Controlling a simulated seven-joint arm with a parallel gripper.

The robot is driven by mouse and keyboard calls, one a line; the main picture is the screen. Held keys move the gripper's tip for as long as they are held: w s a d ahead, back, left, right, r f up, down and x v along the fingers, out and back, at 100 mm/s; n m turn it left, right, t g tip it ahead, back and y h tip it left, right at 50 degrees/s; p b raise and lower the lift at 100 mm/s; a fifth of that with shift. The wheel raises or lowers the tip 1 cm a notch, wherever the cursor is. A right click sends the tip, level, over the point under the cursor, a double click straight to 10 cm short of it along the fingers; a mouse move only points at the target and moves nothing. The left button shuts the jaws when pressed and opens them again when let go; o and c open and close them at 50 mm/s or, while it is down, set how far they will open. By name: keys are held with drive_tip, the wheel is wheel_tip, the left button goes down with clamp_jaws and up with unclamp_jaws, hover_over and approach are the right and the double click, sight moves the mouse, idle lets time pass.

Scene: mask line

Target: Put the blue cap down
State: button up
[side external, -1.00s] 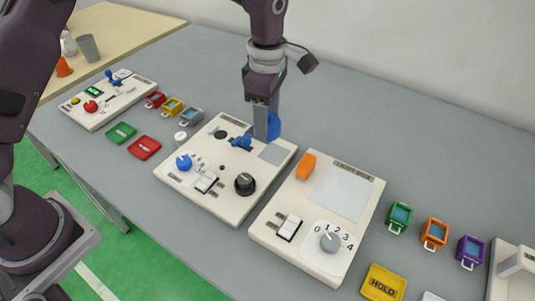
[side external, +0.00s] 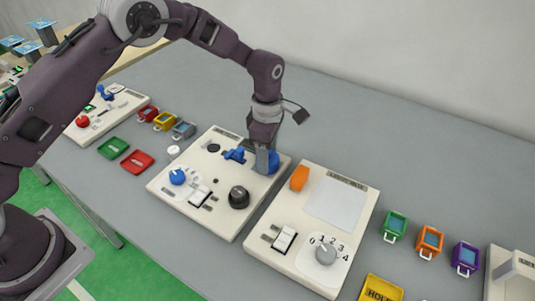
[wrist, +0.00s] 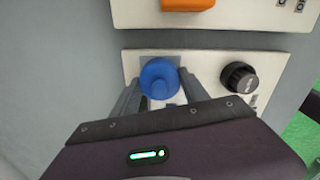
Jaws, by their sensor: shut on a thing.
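The blue cap (side external: 273,164) is round and sits between the fingers of my gripper (side external: 263,168), low over the back right corner of the white middle panel (side external: 213,211). My gripper points down and is shut on the cap. In the wrist view the cap (wrist: 159,78) shows between the two fingers (wrist: 157,95), in front of a grey square pad (wrist: 175,60) that it largely covers. I cannot tell whether the cap touches the pad.
A black knob (side external: 239,197) and a blue knob (side external: 177,176) stand nearer the front. The right panel (side external: 315,228) carries an orange piece (side external: 299,178).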

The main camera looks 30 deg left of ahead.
drive_tip(key=o, duration=1.3)
drive_tip(key=shift+f, duration=0.1)
wheel_tip(320, 180, up, 12)
drive_tip(key=shift+r, duration=0.2)
